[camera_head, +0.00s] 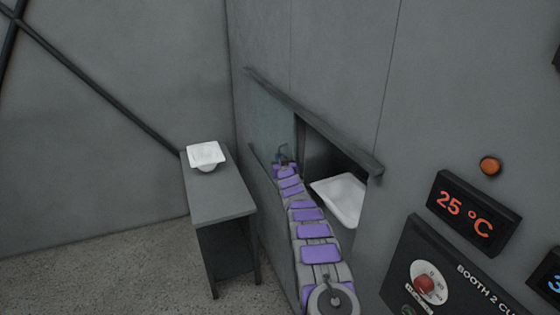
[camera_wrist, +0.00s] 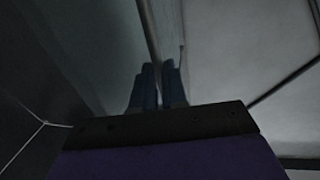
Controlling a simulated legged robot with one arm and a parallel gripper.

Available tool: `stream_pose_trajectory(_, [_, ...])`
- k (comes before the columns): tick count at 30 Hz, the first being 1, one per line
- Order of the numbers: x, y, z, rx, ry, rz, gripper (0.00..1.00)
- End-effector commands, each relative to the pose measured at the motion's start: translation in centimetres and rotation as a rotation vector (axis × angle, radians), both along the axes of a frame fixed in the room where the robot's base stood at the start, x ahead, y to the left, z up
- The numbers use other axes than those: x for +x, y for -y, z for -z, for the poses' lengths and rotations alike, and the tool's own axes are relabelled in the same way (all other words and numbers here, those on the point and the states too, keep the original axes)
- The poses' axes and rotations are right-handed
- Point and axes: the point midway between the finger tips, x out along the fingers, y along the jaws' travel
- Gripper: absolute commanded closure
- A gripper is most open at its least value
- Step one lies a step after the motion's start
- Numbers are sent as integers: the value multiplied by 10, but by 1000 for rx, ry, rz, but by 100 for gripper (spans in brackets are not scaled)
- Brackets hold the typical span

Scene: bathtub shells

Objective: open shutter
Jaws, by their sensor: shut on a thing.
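The shutter (camera_head: 268,112) is a grey-green sliding panel in the wall, under a dark slanted rail (camera_head: 318,122). It stands to the left, with a dark opening (camera_head: 322,158) on its right. My gripper (camera_head: 282,153) is at the far end of my purple and grey arm, at the shutter's right part. In the wrist view my gripper's two dark fingers (camera_wrist: 159,88) are shut on a thin upright edge or bar of the shutter (camera_wrist: 149,32). The exact contact is dark and hard to make out.
A white tub shell (camera_head: 342,198) sits inside the opening. A grey table (camera_head: 222,196) at left carries another white shell (camera_head: 205,154). A control panel with a red knob (camera_head: 424,285), a 25 °C display (camera_head: 473,217) and an orange button (camera_head: 490,166) are on the right wall.

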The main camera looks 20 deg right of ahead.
Motion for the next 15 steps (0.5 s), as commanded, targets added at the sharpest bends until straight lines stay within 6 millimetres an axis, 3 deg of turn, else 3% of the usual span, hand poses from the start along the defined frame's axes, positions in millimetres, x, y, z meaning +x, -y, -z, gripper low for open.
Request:
stream_pose_trajectory(8, [0,0,0,0,-1,1,100])
stream_pose_trajectory(9, [0,0,0,0,-1,1,85])
stream_pose_trajectory(15, [-1,0,0,-1,-1,0,66])
